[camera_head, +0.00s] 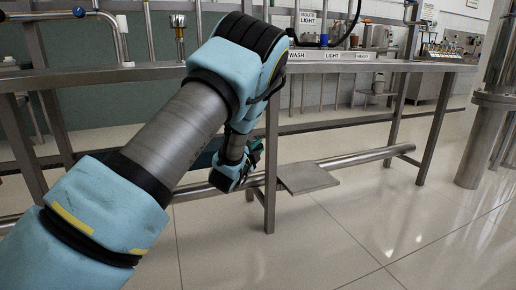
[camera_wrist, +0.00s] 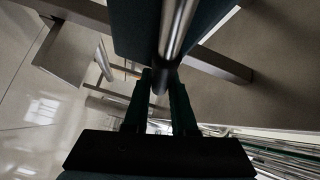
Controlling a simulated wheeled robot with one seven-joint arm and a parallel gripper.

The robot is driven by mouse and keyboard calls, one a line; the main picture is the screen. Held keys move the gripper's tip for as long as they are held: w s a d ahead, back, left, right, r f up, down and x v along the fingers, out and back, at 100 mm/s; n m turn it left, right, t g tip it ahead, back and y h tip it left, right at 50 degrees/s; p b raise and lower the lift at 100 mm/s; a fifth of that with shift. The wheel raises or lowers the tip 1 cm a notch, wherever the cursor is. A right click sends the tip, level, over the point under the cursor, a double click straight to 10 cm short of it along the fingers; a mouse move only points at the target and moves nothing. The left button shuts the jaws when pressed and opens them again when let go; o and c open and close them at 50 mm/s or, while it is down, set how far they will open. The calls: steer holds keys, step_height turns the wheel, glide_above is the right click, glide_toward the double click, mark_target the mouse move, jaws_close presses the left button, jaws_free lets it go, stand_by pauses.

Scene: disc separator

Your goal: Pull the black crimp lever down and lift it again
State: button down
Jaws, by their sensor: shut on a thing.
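The rod looks like the crimp lever's handle. It runs from the top of the wrist view down to its end between the fingertips. In the head view my gripper (camera_head: 250,155) shows only in part beneath the bench, behind my forearm. The lever cannot be made out there. A broad dark panel (camera_wrist: 134,30) lies behind the rod in the wrist view.
The steel bench top (camera_head: 400,66) runs across the head view, with labels WASH, LIGHT and HEAVY on its front edge. A bench leg (camera_head: 271,170) and a low metal plate (camera_head: 307,178) stand close to my gripper.

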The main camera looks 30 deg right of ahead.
steer(key=shift+f, duration=0.1)
stand_by(0.3)
steer(key=shift+s+d+f+m+g+y+p, duration=0.1)
steer(key=shift+f+m+g+y+p, duration=0.25)
steer(key=shift+p, duration=0.4)
step_height(320, 180, down, 4)
steer(key=shift+f+m+g+y+p, duration=0.15)
steer(key=shift+m+g+y+p, duration=0.3)
steer(key=shift+m+y+p, duration=0.65)
steer(key=c, duration=0.7)
jaws_free()
steer(key=shift+c, duration=0.2)
